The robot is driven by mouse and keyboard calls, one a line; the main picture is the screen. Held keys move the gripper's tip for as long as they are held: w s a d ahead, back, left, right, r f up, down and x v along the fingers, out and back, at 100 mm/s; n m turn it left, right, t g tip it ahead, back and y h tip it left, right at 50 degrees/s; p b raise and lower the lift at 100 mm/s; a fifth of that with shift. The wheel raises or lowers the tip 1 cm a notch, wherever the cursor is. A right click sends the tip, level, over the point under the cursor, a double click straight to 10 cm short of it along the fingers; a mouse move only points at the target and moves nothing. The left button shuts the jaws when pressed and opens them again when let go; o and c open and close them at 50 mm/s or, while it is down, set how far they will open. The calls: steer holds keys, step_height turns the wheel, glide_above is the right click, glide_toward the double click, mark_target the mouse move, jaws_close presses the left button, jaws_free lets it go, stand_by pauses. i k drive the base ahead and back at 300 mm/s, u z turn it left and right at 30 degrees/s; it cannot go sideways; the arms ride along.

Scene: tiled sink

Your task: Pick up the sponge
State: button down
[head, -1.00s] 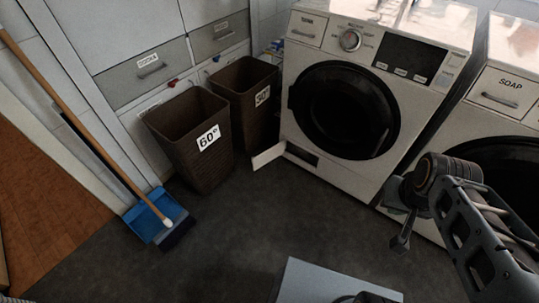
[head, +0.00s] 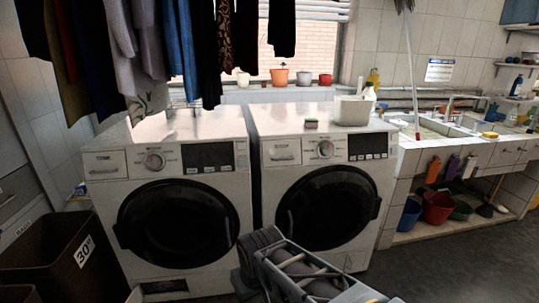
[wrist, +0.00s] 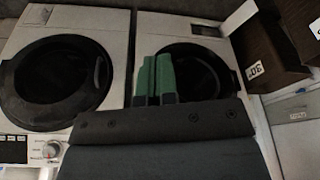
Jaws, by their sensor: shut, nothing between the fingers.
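A small yellow item (head: 490,135), possibly a sponge, lies on the sink's front edge at the right of the head view. My gripper shows in the wrist view as two green fingers (wrist: 154,80) close together, shut and empty, in front of the washing machines. It is well away from both items. In the head view my arm is low in front of the machines, with the fingertips not discernible.
Two washing machines (head: 185,215) stand side by side. A white container (head: 353,110) stands on the right one. The sink counter (head: 440,128) is at the right, with buckets (head: 438,207) beneath. Clothes hang overhead. A brown basket (head: 45,255) is at left. Floor at lower right is clear.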

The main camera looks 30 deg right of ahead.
mark_target(308, 123)
steer(key=u, duration=0.05)
steer(key=k, duration=0.55)
steer(key=z, duration=0.95)
steer(key=i, duration=1.5)
steer(key=u, duration=0.3)
